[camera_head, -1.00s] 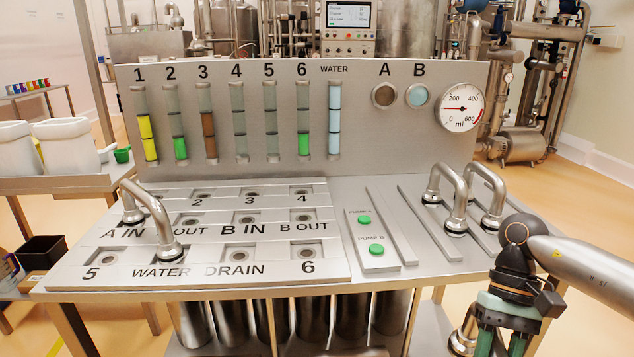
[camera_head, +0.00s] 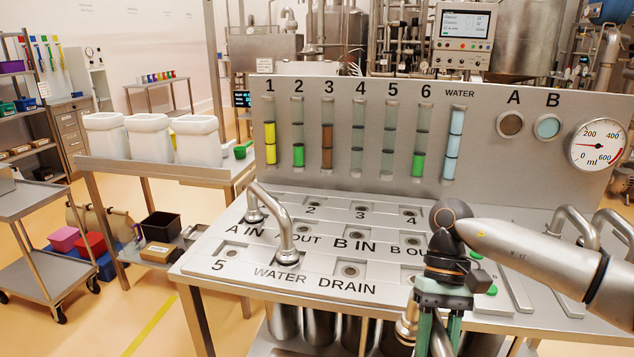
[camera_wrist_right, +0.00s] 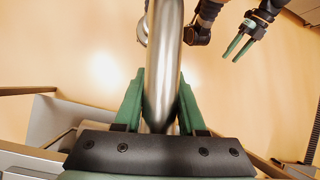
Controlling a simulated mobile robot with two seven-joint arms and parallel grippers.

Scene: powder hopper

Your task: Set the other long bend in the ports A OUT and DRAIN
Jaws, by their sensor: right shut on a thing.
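My right gripper (camera_head: 437,325) is shut on a steel long bend (camera_head: 407,325), in front of the right end of the port plate (camera_head: 315,284). In the right wrist view its fingers clamp the bend's tube (camera_wrist_right: 162,60). The bend's lower part is out of the head view. The A OUT port (camera_head: 304,229) and the DRAIN port (camera_head: 349,270) are bare. Another long bend (camera_head: 283,212) stands in A IN and WATER. My left gripper (camera_wrist_right: 238,46) shows open and empty in the right wrist view; it is outside the head view.
Port 6 is hidden behind my right arm. Pump buttons (camera_head: 491,290) are partly covered by it. More bends (camera_head: 577,222) stand on the right of the table. The upright gauge panel (camera_head: 340,100) bounds the back. White bins (camera_head: 150,138) stand on the left bench.

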